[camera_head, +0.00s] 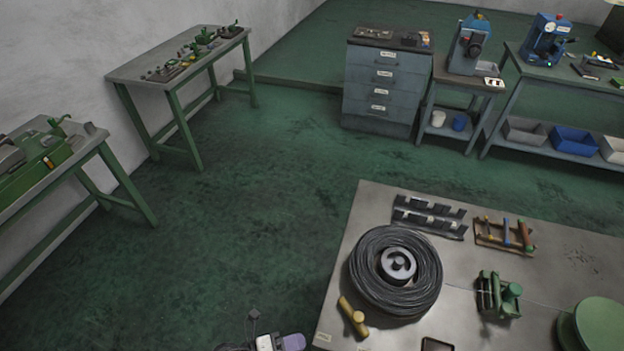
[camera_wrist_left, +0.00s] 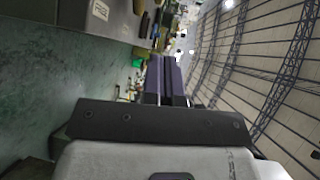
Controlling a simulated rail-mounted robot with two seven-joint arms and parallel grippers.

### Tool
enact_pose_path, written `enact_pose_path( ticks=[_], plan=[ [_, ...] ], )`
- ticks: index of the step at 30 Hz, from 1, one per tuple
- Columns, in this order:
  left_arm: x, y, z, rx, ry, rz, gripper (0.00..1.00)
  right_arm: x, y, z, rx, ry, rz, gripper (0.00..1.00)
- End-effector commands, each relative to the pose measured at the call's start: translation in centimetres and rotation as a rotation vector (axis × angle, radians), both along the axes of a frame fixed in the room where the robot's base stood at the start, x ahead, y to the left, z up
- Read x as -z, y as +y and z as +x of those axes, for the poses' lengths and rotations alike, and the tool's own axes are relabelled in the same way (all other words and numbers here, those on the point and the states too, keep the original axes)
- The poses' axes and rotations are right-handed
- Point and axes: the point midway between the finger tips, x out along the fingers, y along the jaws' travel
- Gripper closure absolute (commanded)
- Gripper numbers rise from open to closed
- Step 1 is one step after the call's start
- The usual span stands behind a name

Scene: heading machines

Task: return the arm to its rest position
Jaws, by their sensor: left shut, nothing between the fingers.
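My left gripper (camera_head: 293,342) shows at the bottom edge of the head view, cut off by the frame. It is over the floor, to the left of the near worktable (camera_head: 338,318) and apart from it. In the left wrist view the two dark purple fingers (camera_wrist_left: 166,78) lie side by side and shut, with nothing between them. The hand is tilted: the worktable side stands at the upper left and the roof beams at the right. My right gripper is not in view.
The near worktable holds a black cable coil (camera_head: 395,270), a yellow-handled tool (camera_head: 353,316), a green clamp (camera_head: 498,294) and a green disc (camera_head: 598,325). Green-legged benches (camera_head: 180,70) stand along the left wall. A grey drawer cabinet (camera_head: 383,85) stands behind. The green floor (camera_head: 240,210) between is clear.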

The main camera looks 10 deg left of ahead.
Motion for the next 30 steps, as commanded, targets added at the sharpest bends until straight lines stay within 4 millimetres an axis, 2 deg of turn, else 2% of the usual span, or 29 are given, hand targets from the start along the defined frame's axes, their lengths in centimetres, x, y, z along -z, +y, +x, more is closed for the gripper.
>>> enact_pose_path(
  ticks=[5,10,14,21,26,30],
  plan=[
    [0.0,0.1,0.2,-0.014,0.01,-0.003,1.0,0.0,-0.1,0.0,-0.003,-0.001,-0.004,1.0],
    [0.4,1.8,2.5,-0.197,0.033,0.009,1.0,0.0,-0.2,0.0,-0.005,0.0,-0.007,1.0],
    [0.4,4.6,5.3,-0.471,0.104,-0.019,1.0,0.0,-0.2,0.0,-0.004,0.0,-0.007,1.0],
    [-2.5,10.8,8.2,-1.002,0.305,-0.16,1.0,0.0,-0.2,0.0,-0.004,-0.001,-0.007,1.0],
    [-5.0,13.9,7.8,-1.305,0.506,-0.281,1.0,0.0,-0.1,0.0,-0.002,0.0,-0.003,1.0],
    [-6.0,14.9,5.3,-1.486,0.726,-0.358,1.0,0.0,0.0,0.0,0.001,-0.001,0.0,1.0]
  ],
)
